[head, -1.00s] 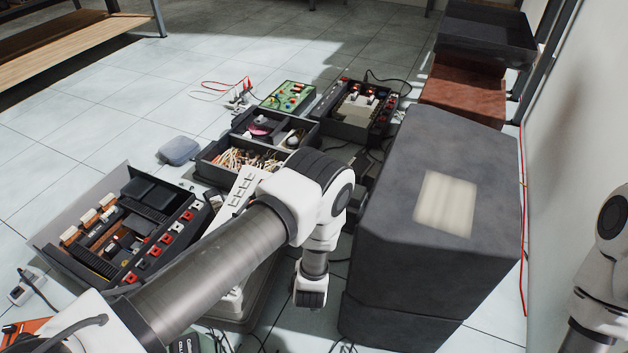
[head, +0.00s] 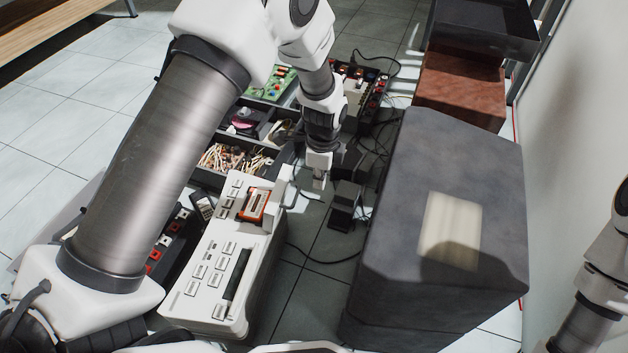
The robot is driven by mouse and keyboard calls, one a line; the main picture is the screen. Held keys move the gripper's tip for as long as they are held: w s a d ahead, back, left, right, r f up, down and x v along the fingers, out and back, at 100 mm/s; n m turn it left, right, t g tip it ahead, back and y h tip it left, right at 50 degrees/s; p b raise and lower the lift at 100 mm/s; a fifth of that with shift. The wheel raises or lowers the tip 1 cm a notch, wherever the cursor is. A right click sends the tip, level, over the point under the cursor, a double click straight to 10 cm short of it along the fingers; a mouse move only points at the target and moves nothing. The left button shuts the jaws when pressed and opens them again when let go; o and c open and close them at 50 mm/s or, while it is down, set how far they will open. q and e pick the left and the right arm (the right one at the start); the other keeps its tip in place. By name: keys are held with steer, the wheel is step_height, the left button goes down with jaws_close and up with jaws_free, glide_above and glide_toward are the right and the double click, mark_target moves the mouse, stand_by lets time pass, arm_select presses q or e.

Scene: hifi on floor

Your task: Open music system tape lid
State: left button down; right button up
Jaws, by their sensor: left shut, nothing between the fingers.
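The music system (head: 205,270) is a long white unit with rows of buttons and a dark slot, lying on the floor left of centre. Near its far end is a tape bay (head: 253,205) with an orange-red edge. A pale, thin upright piece (head: 287,186) stands at the bay's right side. It looks like the tape lid standing up, but it is small and I cannot be sure. My left gripper (head: 319,182) is shut and empty, pointing down just right of that piece, seemingly apart from it. My right gripper is out of view; only part of its arm shows at the right edge.
A big grey block (head: 440,170) stands to the right. Open dark trays (head: 240,150) with parts lie beyond the music system. A small black box (head: 345,205) and loose cables lie on the tiles between. Bare floor (head: 315,270) shows right of the music system.

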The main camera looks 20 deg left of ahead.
arm_select(q)
step_height(320, 180, down, 8)
steer(key=b, duration=0.4)
steer(key=a, duration=0.1)
steer(key=a+r+b, duration=0.1)
steer(key=a+b, duration=0.1)
steer(key=a, duration=0.1)
steer(key=shift+s+r, duration=0.15)
steer(key=shift+s, duration=0.25)
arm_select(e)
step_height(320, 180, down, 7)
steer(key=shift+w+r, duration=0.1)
